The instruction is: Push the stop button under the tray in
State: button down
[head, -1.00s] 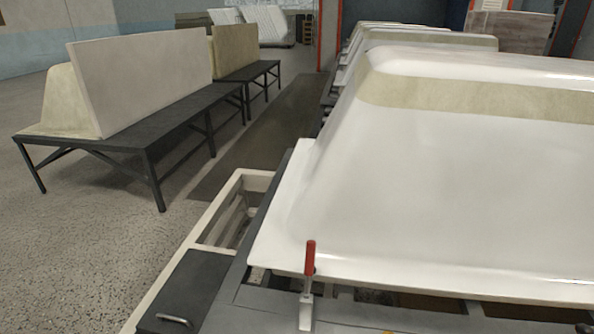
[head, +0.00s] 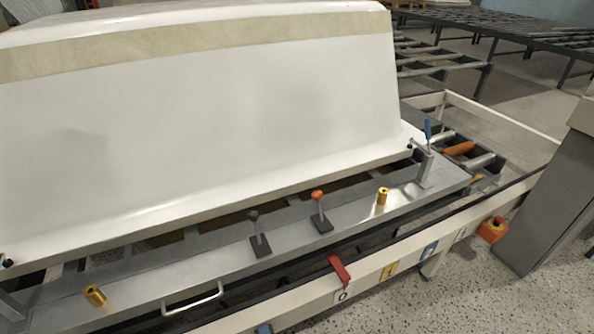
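An orange box with a red button (head: 497,220) on top sits low at the right in the head view, below the cream side rail and close to the speckled floor. It is small in the picture, and I cannot tell whether the button is pressed. A grey metal tray-like ledge (head: 130,285) runs along the front under the large white bathtub shell (head: 250,110). My gripper is not in view.
On the ledge stand a black-knobbed lever (head: 258,235), an orange-knobbed lever (head: 319,212), brass pins and a blue-handled clamp (head: 427,150). A red lever (head: 338,270) is on the cream rail (head: 385,262). A grey cabinet (head: 550,185) stands right of the box.

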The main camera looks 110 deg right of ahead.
aim_at(499, 220)
jog(key=k+z, duration=0.1)
jog(key=z, duration=0.3)
jog(key=k+z, duration=0.1)
jog(key=z, duration=0.35)
jog(key=k+z, duration=0.1)
jog(key=z, duration=0.3)
jog(key=k+l+z, duration=0.1)
jog(key=z, duration=3.45)
jog(key=i+u, duration=0.1)
jog(key=u, duration=0.3)
jog(key=l+u, duration=0.15)
jog(key=u, duration=0.2)
jog(key=i+l+u, duration=0.1)
jog(key=u, duration=0.3)
jog(key=l+u, duration=0.15)
jog(key=u, duration=0.25)
jog(key=i+l+u, duration=0.1)
jog(key=l+u, duration=0.2)
jog(key=l, duration=0.5)
jog(key=l+u, duration=0.25)
jog(key=l, duration=0.55)
jog(key=i+l, duration=0.15)
jog(key=l, duration=0.2)
jog(key=i, duration=0.4)
